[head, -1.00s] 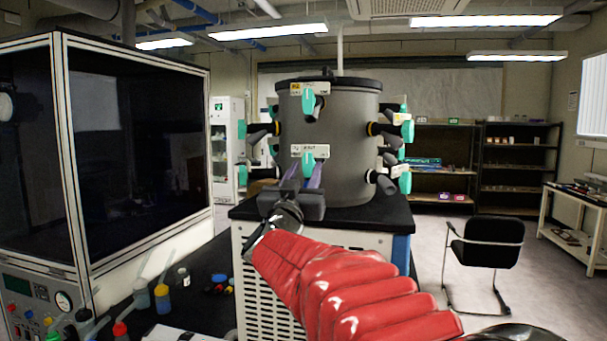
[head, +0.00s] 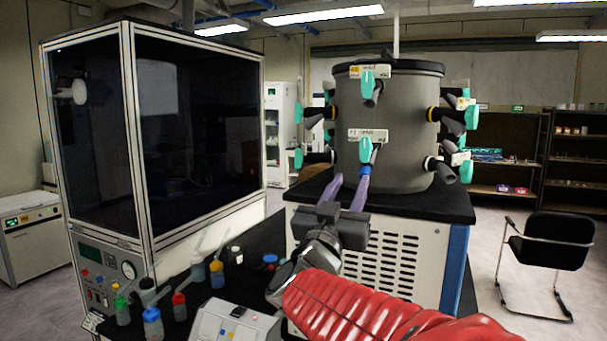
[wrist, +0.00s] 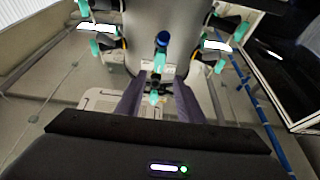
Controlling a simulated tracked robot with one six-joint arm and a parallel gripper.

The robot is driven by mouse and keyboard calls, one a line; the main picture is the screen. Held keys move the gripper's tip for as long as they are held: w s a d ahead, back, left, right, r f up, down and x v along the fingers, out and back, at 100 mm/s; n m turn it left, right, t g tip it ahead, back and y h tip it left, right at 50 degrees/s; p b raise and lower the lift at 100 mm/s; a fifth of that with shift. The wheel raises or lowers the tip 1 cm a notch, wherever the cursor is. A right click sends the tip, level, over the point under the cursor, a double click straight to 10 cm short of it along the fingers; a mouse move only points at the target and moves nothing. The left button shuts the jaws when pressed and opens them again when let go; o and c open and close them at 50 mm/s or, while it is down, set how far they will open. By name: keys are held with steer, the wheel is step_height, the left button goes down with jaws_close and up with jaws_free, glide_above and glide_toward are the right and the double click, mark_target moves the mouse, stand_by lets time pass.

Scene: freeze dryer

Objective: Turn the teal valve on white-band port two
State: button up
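The grey drum (head: 395,140) carries several ports with teal valves. The lower front teal valve (head: 366,150) hangs about upright below a white label (head: 368,135); its stub ends in blue (head: 365,171). It also shows in the wrist view (wrist: 159,58), which looks upside down. The upper front teal valve (head: 368,80) has a label with a yellow patch. A white band (head: 430,163) shows on the lower right port, beside its teal valve (head: 466,171). Port numbers are too small to read. My gripper (head: 350,179) is open and empty, its purple fingers just below the lower front valve.
A dark-glazed cabinet (head: 200,130) stands at the left. Several small bottles (head: 217,273) and a white device (head: 235,325) are on the bench in front. A black chair (head: 550,242) is at the right. The drum stands on a black-topped white unit (head: 390,255).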

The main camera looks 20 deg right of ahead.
steer(key=shift+v, duration=1.1)
steer(key=w+a+f+n+t+y, duration=0.1)
steer(key=w+a+f+n+y, duration=0.55)
steer(key=a+f+y, duration=0.55)
steer(key=s+a+f+g+y, duration=0.2)
steer(key=s+a+f+y, duration=0.15)
steer(key=f, duration=0.45)
steer(key=s+a+f+n+g+y, duration=0.2)
steer(key=s+a+f+g, duration=0.3)
steer(key=s+f, duration=0.35)
steer(key=s+d+f+n+g, duration=0.1)
steer(key=s+f+g, duration=0.1)
steer(key=s, duration=1.2)
steer(key=shift+s+d+f+g+h, duration=0.3)
steer(key=shift+d+f+g+h, duration=0.15)
steer(key=shift+g, duration=0.25)
